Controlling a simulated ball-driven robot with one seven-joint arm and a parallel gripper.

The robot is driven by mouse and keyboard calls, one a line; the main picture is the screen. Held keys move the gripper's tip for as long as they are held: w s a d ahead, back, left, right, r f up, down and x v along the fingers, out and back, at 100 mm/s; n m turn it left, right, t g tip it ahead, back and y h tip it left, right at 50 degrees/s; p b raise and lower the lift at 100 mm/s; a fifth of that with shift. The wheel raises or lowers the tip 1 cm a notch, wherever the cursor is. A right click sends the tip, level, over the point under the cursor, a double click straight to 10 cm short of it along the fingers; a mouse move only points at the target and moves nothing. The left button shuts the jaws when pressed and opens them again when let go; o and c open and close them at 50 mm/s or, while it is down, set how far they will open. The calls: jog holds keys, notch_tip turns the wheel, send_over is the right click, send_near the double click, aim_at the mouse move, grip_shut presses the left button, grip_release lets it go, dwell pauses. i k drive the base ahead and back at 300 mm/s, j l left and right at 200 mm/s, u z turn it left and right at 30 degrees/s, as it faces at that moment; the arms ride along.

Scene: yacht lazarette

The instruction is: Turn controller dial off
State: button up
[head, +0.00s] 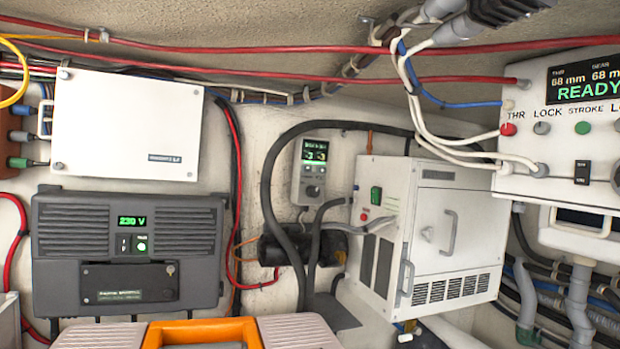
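A small light-grey controller (310,172) is mounted on the back wall near the middle of the head view. Its green display (314,151) is lit, but the text is too small to read. A dark round dial (313,191) sits on its lower face. The dial's pointer and setting are too small to tell. Nothing touches the dial. My gripper does not show in this view.
A thick black hose (268,190) arches left of and above the controller. A white cabinet (430,235) juts out to its right. A dark charger (130,250) reads 230 V. A READY panel (570,120) is at right. An orange-handled case (205,332) lies below.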

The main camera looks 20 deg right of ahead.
aim_at(313, 191)
jog(key=i+l, duration=0.55)
jog(key=i, duration=0.2)
jog(key=i+l, duration=0.6)
jog(key=i, duration=0.1)
